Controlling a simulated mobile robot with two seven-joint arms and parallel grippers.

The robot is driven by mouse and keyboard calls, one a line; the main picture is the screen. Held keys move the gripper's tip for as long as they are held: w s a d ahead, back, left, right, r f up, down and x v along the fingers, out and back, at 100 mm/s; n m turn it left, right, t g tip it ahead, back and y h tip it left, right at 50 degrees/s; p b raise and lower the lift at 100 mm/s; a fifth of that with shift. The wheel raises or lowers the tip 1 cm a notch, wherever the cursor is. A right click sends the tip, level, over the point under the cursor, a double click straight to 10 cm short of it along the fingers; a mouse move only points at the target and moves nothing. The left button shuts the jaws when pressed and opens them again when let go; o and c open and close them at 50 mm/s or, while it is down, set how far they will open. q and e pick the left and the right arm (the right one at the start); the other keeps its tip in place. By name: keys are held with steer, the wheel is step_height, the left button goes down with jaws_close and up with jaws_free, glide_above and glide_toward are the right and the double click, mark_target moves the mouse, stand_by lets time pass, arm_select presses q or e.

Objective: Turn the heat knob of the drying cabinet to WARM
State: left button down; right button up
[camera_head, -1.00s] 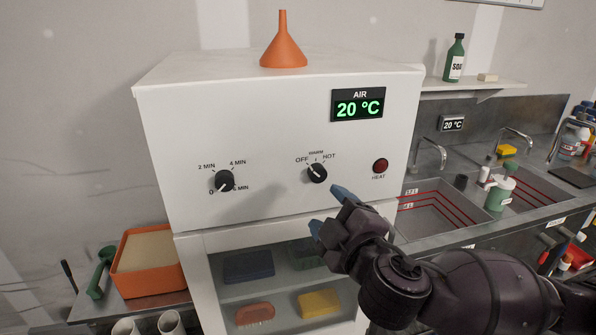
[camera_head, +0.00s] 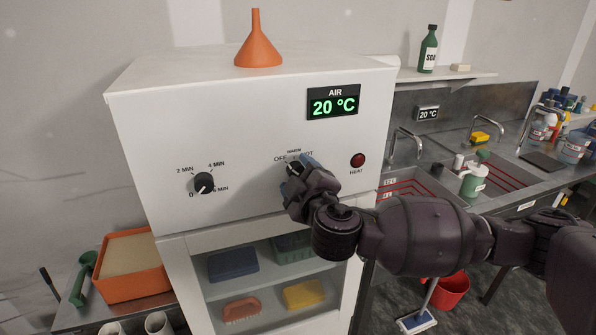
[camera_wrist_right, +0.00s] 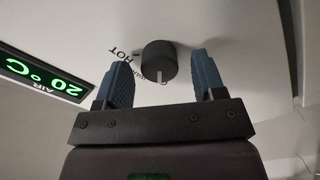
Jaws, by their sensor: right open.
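The white drying cabinet (camera_head: 240,120) stands in front of me, its green AIR display (camera_head: 333,103) reading 20 °C. The black heat knob (camera_wrist_right: 159,58) shows in the right wrist view, with its white mark toward the lower edge, by a partly hidden letter. The HOT label lies to its left there. In the head view my right gripper (camera_head: 299,166) covers most of the knob and part of the labels. My right gripper is open, with one blue finger on each side of the knob and visible gaps. My left gripper is out of view.
The timer knob (camera_head: 203,183) is left of the heat knob, and the dark red HEAT lamp (camera_head: 358,160) is to its right. An orange funnel (camera_head: 257,40) stands on top. Sinks and taps lie to the right. An orange tray (camera_head: 128,286) sits lower left.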

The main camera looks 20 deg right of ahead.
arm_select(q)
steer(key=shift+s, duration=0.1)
arm_select(e)
steer(key=shift+w, duration=0.35)
steer(key=c, duration=0.9)
